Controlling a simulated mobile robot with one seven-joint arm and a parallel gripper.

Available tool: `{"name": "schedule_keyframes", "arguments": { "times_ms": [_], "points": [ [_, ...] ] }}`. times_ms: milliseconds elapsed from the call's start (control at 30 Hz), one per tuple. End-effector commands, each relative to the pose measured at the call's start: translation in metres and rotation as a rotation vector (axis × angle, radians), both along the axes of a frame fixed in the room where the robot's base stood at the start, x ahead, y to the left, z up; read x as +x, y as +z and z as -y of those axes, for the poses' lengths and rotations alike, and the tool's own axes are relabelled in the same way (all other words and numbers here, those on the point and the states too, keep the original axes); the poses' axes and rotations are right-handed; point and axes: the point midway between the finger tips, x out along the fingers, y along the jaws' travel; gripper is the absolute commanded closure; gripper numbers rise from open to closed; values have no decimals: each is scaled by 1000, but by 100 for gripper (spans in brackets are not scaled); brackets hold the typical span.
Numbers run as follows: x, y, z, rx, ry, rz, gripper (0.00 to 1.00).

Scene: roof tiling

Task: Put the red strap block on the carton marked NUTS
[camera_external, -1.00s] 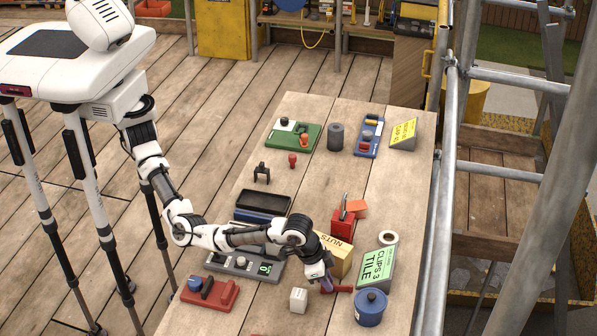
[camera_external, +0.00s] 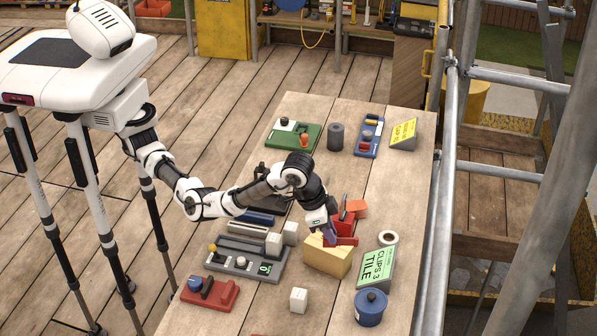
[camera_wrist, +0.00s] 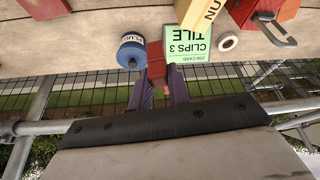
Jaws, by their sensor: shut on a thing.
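My gripper (camera_external: 331,238) is shut on the red strap block (camera_external: 344,240) and holds it over the top of the carton marked NUTS (camera_external: 326,261). I cannot tell whether the block touches the carton. In the wrist view the red block (camera_wrist: 156,72) sits between the two purple fingers of my gripper (camera_wrist: 159,88). There the carton (camera_wrist: 199,13) shows only in part at the top edge, with part of its lettering in view. In the external view its lettering is hidden.
The green CLIPS 3 TILE card (camera_external: 376,268), a tape roll (camera_external: 388,238) and a blue pot (camera_external: 370,307) are to the right. A white cube (camera_external: 299,299) stands in front, with bare tabletop around it.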

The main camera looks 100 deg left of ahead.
Motion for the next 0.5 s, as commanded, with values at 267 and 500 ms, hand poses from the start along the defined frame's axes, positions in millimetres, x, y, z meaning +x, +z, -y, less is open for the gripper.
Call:
{"name": "schedule_keyframes", "arguments": {
  "times_ms": [267, 500],
  "points": [
    [-16, 67, -35, -1, 70, 27, 100],
    [-42, 102, -82, -3, 165, 9, 100]
  ]
}}
